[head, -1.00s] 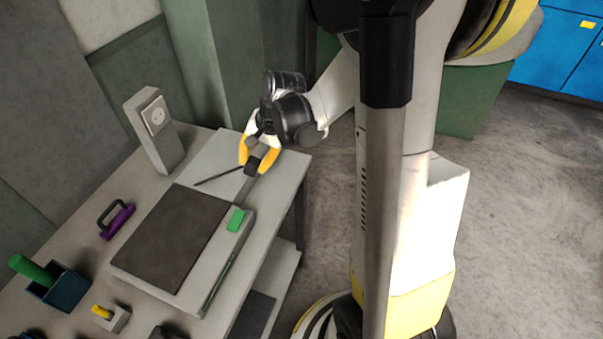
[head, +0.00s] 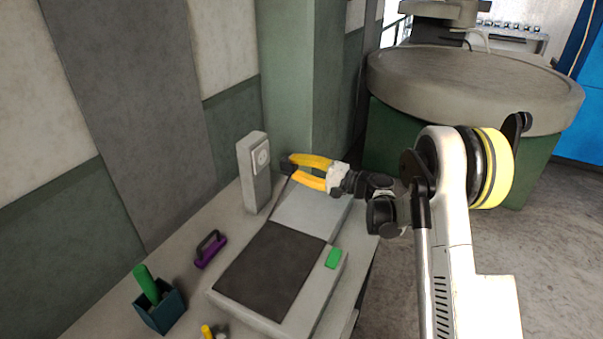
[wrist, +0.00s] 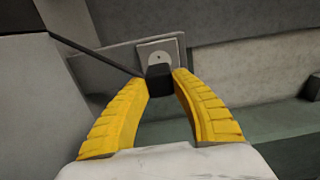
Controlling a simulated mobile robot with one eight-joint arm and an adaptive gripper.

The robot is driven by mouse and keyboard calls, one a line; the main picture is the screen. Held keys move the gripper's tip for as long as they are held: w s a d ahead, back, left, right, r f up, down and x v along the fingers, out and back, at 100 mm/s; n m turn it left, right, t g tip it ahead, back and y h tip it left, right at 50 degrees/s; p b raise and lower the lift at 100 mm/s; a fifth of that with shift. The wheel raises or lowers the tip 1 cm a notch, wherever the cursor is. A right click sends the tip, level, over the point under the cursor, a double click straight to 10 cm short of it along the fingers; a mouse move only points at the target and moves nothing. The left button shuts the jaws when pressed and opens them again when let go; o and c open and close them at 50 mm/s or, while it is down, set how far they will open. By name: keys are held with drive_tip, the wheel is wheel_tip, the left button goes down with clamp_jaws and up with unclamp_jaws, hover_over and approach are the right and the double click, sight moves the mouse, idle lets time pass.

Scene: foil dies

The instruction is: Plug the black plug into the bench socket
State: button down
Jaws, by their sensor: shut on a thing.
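The bench socket is a pale round-faced outlet (head: 262,156) on a grey upright post (head: 255,188) at the back of the bench. It also shows in the wrist view (wrist: 159,57), straight ahead of the fingers. My gripper (head: 291,164) is shut on the black plug (head: 286,168), to the right of the socket in the head view. In the wrist view the plug (wrist: 159,73) sits between the yellow fingertips and overlaps the lower part of the socket face. Its dark cord (wrist: 95,52) runs off to the upper left. A gap shows between plug and socket in the head view.
A flat press plate with a dark pad (head: 272,270) and green button (head: 334,258) takes up the bench. A purple-handled tool (head: 210,249) and a teal box with a green rod (head: 160,306) stand at left. A wall is behind the post.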

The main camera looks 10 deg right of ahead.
drive_tip(key=shift+w+a, duration=0.1)
drive_tip(key=p+x, duration=0.1)
drive_tip(key=x, duration=0.4)
drive_tip(key=shift+w+a, duration=0.1)
drive_tip(key=shift+a, duration=0.15)
idle(0.4)
drive_tip(key=shift+b, duration=0.7)
idle(1.8)
drive_tip(key=shift+w+a, duration=0.3)
drive_tip(key=shift+a, duration=0.1)
idle(0.5)
drive_tip(key=c, duration=1)
unclamp_jaws()
drive_tip(key=shift+c, duration=0.2)
